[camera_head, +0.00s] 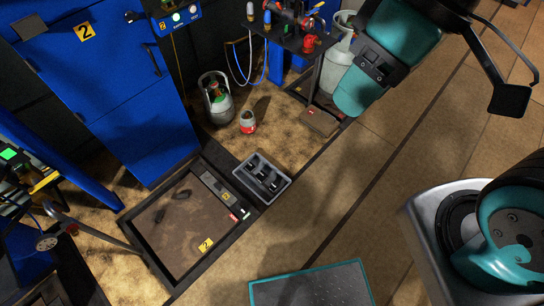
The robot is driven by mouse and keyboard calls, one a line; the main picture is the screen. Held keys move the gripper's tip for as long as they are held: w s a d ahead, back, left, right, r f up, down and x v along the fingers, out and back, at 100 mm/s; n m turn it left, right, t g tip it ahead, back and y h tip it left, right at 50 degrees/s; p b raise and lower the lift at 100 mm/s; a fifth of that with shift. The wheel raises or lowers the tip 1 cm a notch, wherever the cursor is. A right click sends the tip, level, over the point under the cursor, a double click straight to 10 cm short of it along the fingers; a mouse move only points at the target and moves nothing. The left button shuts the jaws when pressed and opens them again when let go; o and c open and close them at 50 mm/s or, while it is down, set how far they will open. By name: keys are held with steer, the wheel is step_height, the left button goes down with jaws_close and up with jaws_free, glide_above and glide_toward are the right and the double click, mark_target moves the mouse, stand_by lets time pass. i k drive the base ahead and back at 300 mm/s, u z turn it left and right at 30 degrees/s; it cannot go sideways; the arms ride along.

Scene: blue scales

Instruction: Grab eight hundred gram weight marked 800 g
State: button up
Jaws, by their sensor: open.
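A grey crate (239,175) at the middle of the head view holds several dark objects (262,172) with pale tops, which look like weights. Their markings are too small to read, so I cannot tell which is marked 800 g.
A floor scale (205,245) with a dark framed platform stands just left of the crate. A blue cabinet (110,90) is behind it. A gas cylinder (216,100) and a small red-banded container (247,122) stand behind the crate. Tiled floor (350,190) to the right is clear.

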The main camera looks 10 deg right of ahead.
mark_target(250, 168)
steer(key=u, duration=0.1)
steer(key=i, duration=1.15)
steer(key=u, duration=0.75)
